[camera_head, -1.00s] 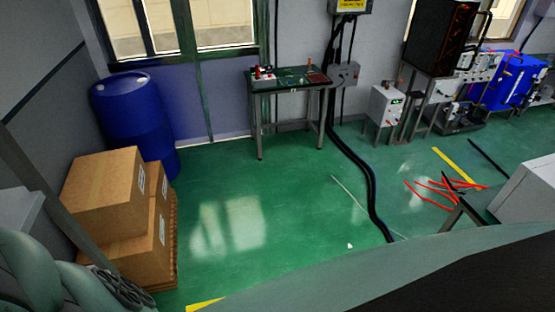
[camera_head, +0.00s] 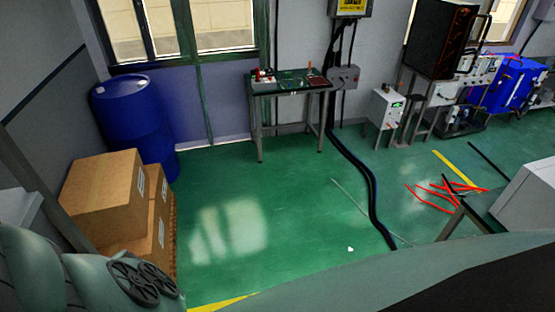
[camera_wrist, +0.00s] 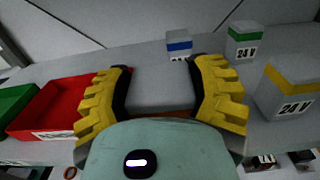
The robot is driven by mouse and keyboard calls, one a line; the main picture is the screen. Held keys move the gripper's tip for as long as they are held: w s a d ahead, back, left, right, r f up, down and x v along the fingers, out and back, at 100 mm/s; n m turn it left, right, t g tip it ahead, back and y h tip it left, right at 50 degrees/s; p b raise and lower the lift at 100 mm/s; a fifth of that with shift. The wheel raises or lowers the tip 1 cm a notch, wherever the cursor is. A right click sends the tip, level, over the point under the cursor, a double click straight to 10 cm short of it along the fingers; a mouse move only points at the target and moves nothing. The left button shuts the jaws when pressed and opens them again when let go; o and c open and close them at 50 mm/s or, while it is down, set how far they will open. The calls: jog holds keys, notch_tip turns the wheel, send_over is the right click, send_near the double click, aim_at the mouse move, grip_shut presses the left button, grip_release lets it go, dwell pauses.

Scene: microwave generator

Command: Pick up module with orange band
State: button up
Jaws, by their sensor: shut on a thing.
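In the wrist view my gripper (camera_wrist: 162,76) has its two yellow-padded fingers closed on the sides of a grey box-shaped module (camera_wrist: 160,92). A thin orange strip shows along its near lower edge, just above my gripper's body, which hides the rest of that side. I cannot tell whether the module touches the shelf surface. Beyond it stands a module with a blue band (camera_wrist: 179,46). A module with a green band (camera_wrist: 241,42) stands at the back right, and one with a yellow band (camera_wrist: 289,90) stands to the right. The gripper is not visible in the head view.
In the wrist view a red bin (camera_wrist: 38,124) and a green bin (camera_wrist: 14,104) are at the left. The head view shows stacked cartons (camera_head: 103,199), a blue drum (camera_head: 132,122), a small workbench (camera_head: 291,88), red cables (camera_head: 437,199) and open green floor (camera_head: 290,205).

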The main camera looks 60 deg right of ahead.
jog(key=s+d+b, duration=0.1)
jog(key=s+b, duration=0.4)
jog(key=s, duration=0.4)
jog(key=shift+s+r, duration=0.35)
jog(key=shift+r, duration=0.1)
jog(key=shift+d, duration=0.1)
